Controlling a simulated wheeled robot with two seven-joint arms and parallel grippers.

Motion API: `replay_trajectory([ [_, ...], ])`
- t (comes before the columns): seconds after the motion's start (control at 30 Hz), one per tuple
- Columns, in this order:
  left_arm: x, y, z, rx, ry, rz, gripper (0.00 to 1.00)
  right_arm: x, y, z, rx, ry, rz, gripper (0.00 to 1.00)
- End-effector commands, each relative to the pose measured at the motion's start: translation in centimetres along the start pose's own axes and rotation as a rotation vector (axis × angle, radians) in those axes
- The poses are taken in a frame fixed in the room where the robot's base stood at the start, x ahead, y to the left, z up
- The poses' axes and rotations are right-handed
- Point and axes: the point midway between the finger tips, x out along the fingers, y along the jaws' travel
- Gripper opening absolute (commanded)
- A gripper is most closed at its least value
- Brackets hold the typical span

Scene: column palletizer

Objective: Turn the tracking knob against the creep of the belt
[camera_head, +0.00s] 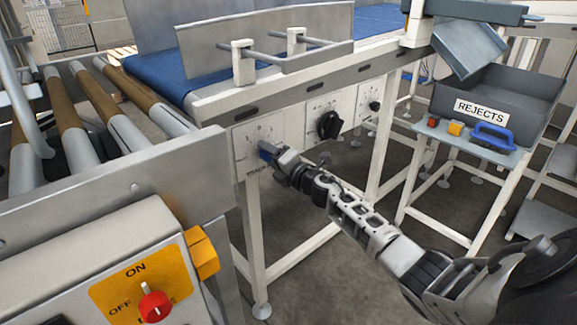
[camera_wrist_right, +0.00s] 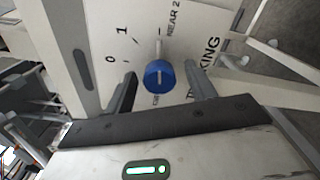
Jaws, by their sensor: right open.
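The blue tracking knob (camera_wrist_right: 159,77) sits on a white panel, with a scale and part of the word TRACKING beside it in the right wrist view. In the head view the knob (camera_head: 265,147) is mostly hidden behind my right gripper (camera_head: 272,154). My right gripper (camera_wrist_right: 159,88) is open, with one finger on each side of the knob and a gap on both sides. A pale pointer line shows on the knob. The blue belt (camera_head: 160,72) lies above the panel in the head view. My left gripper is not in view.
A black knob (camera_head: 328,125) is on the panel to the right of the tracking knob. A control box with a red switch (camera_head: 154,304) stands at the front left. A grey REJECTS bin (camera_head: 521,92) is on a stand at the right. Rollers (camera_head: 101,106) lie at the left.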

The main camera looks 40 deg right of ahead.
Motion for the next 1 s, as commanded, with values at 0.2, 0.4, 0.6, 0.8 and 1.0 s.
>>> replay_trajectory([
  [0.2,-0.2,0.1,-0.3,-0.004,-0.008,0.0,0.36,-4.1,-0.1,0.0,-0.002,0.003,-0.004,0.55],
  [0.4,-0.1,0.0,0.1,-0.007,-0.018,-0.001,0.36,-8.7,-0.2,-0.1,0.0,0.003,-0.004,0.55],
  [0.6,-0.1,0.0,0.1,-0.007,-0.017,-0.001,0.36,-12.6,-0.1,-0.1,0.001,0.002,-0.003,0.55],
  [0.8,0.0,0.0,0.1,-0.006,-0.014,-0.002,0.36,-14.8,0.0,0.0,0.002,0.001,-0.002,0.55],
  [1.0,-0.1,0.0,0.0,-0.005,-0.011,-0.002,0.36,-15.3,0.1,0.0,0.0,0.0,0.0,0.55],
])
